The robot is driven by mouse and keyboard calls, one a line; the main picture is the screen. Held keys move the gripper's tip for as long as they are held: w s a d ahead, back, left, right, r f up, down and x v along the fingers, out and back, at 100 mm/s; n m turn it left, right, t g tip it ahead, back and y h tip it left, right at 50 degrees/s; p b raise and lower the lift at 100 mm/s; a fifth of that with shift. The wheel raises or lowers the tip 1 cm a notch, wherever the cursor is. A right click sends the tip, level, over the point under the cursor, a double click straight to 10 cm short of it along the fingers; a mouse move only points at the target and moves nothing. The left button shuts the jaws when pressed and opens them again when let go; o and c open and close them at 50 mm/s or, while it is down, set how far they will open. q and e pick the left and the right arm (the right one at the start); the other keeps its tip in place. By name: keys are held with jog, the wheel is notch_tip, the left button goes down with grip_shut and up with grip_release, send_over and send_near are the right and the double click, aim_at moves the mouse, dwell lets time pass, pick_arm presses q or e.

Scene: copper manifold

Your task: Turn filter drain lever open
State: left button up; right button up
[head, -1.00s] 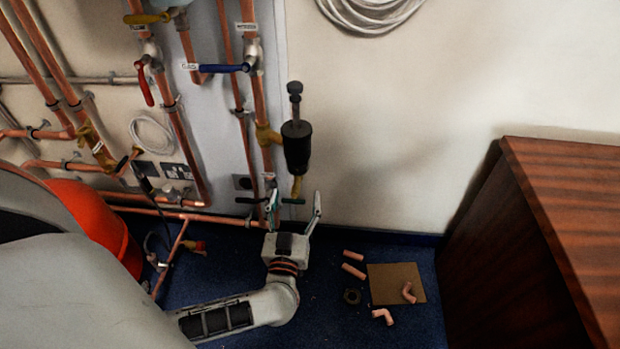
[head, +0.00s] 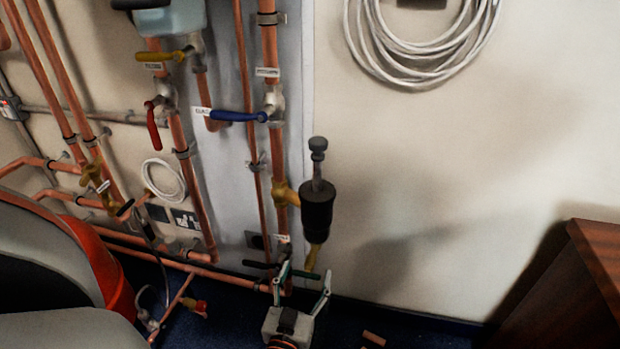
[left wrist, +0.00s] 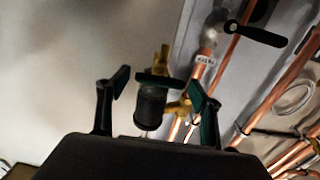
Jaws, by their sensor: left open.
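The black filter (head: 317,207) hangs on a brass branch of a copper pipe, with a brass drain (head: 313,257) below it. A small dark green lever (head: 303,275) sits at the drain's lower end; it also shows crosswise in the left wrist view (left wrist: 158,79). My left gripper (head: 306,278) is open, its fingers pointing up on either side of the lever. In the left wrist view my left gripper (left wrist: 161,84) has the lever between its fingertips, with the filter (left wrist: 150,106) behind. I cannot tell whether a finger touches the lever. My right gripper is out of view.
A black lever (head: 260,265) sits on the pipe just left of the drain; it shows in the left wrist view (left wrist: 257,34). Blue (head: 238,116), red (head: 153,126) and yellow (head: 165,56) levers are higher. A wooden cabinet (head: 570,290) stands right.

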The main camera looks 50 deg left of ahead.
pick_arm(q)
jog(key=shift+w+a, duration=0.2)
jog(key=shift+w, duration=0.15)
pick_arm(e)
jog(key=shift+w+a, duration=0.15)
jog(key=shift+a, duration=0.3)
pick_arm(q)
jog(key=shift+r, duration=0.1)
jog(key=c, duration=1.1)
jog(key=shift+c, duration=0.2)
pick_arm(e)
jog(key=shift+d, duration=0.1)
